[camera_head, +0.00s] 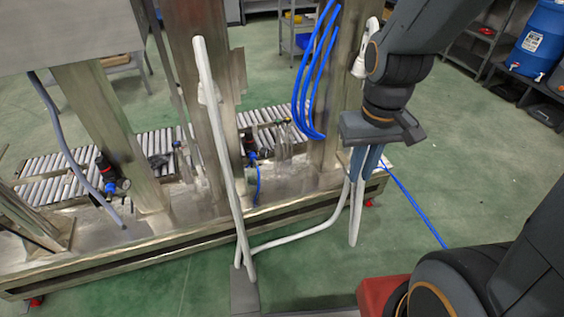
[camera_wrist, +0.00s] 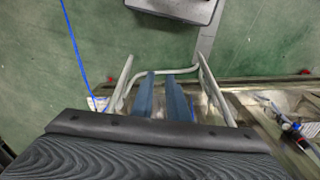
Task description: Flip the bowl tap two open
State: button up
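My gripper (camera_head: 364,178) points down near the right end of the metal frame in the head view. Its two blue fingers stand apart with nothing held between them, as the wrist view (camera_wrist: 161,74) also shows. A pale lance (camera_head: 222,150) leans tall at the centre, and a second pale rod (camera_head: 356,215) hangs close beside my fingers; I cannot tell if they touch. In the wrist view one pale rod (camera_wrist: 122,84) is on each side of the fingers. I cannot make out a tap marked as bowl tap two.
A metal frame (camera_head: 190,240) with a roller conveyor (camera_head: 50,188) fills the left and middle. A black regulator (camera_head: 107,172) stands on it. Blue hoses (camera_head: 313,100) hang from the right post. A pale tube (camera_head: 300,238) runs low in front. Green floor is free at right.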

jog(key=w+a+f+n+t+y+b, duration=0.1)
jog(key=w+f+n+t+b, duration=0.4)
jog(key=w+f+b, duration=0.65)
jog(key=w+a+f+n+t+y+b, duration=0.1)
jog(key=w+f+n+t+b, duration=0.2)
jog(key=w+f+n+b, duration=0.8)
jog(key=w+a+f+n+t+y+b, duration=0.1)
jog(key=w+a+f+n+y+b, duration=0.6)
jog(key=f, duration=0.3)
jog(key=w+a+f+n+t+y+b, duration=0.1)
jog(key=w+a+f+n+y+b, duration=0.35)
jog(key=w+a+f+b, duration=0.5)
jog(key=w+a+f, duration=0.1)
jog(key=w+a, duration=0.2)
jog(key=shift+w+a+y, duration=0.3)
jog(key=shift+w+y, duration=0.1)
jog(key=shift+y, duration=0.05)
grip_shut()
